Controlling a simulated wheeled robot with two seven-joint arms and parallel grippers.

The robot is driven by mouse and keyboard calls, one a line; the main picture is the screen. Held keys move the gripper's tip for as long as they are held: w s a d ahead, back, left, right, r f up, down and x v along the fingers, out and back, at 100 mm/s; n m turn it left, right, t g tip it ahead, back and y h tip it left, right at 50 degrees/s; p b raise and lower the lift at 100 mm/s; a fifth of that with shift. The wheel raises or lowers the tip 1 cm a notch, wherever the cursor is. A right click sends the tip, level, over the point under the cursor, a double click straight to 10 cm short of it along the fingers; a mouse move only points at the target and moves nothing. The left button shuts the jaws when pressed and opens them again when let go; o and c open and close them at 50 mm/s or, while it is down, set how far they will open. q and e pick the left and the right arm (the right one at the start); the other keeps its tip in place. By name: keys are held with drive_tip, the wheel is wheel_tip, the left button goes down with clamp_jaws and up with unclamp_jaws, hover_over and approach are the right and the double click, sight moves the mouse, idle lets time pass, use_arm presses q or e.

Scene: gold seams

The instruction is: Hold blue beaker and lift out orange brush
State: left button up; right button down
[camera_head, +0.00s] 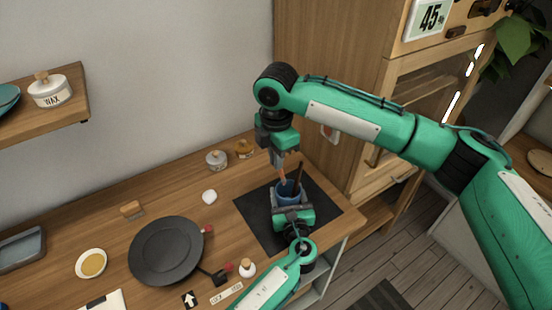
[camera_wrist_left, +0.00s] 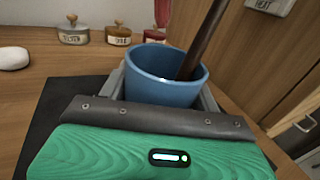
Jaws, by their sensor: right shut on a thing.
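The blue beaker (camera_head: 288,197) stands upright on a dark mat at the counter's right end. It fills the middle of the left wrist view (camera_wrist_left: 165,88). My right gripper (camera_head: 279,158) is above the beaker, shut on the orange brush (camera_head: 282,174), which points down towards the rim. No orange brush shows in the beaker in the left wrist view.
The dark mat (camera_head: 257,213) lies under the beaker. Small jars (camera_head: 216,159) stand behind it, with a white stone (camera_head: 209,197) to the left. A black pan (camera_head: 167,250) lies further left. A wooden cabinet (camera_head: 330,80) rises close behind on the right.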

use_arm(q)
drive_tip(key=o, duration=0.4)
drive_tip(key=shift+s, duration=0.1)
drive_tip(key=v, duration=1.1)
drive_tip(key=shift+s+d, duration=0.2)
drive_tip(key=shift+s, duration=0.2)
